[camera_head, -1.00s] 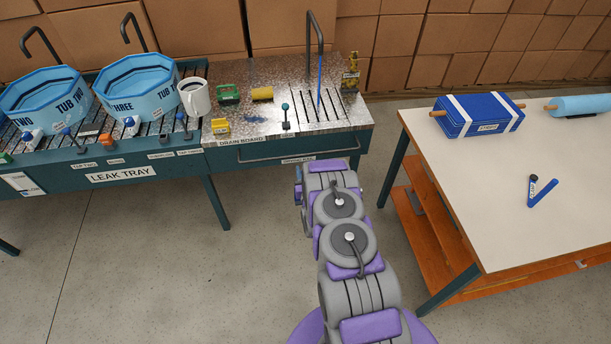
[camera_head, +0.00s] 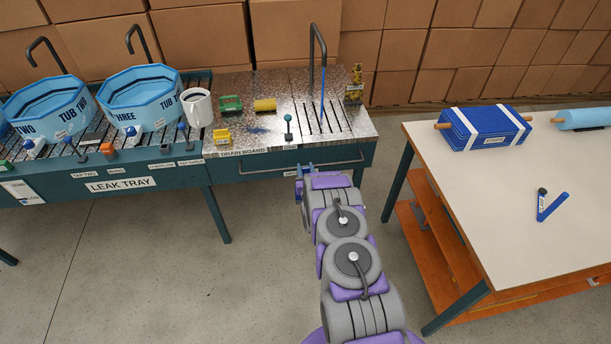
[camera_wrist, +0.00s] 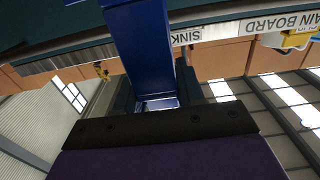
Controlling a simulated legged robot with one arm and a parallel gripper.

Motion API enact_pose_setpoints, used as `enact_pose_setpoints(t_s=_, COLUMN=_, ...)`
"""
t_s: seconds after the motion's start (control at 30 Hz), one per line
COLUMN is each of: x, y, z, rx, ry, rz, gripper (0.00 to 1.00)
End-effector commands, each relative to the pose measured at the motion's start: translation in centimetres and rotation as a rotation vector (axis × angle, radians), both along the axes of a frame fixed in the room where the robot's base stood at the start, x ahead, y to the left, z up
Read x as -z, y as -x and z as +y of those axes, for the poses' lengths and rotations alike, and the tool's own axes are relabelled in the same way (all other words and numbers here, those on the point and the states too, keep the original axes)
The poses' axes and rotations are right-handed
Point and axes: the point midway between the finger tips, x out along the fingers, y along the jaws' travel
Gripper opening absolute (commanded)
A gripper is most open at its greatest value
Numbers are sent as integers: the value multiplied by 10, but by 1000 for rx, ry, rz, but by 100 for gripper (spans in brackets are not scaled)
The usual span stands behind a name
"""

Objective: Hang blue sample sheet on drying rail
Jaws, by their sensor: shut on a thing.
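My gripper (camera_head: 305,170) is at the front of the sink bench, close to the metal rail (camera_head: 345,161) that runs along its front edge. In the wrist view, a blue piece (camera_wrist: 145,45) extends from the jaws toward the bench front. It looks like the blue sample sheet, but the gripper parts nearby make its outline hard to tell. My gripper is shut on it. In the head view my arm hides most of it. I cannot tell whether it touches the rail.
The drain board and sink (camera_head: 285,95) carry a faucet (camera_head: 313,60) and small items. Tubs (camera_head: 140,97) and a mug (camera_head: 197,108) stand left. A pale table (camera_head: 460,185) at right holds a strapped blue box (camera_head: 485,127). Floor between is clear.

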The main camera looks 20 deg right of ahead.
Motion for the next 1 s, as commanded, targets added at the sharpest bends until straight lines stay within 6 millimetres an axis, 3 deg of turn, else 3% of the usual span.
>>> enact_pose_setpoints(t_s=1.0, x=4, y=-67, z=-19, rx=0, ry=1, rz=-2, gripper=0)
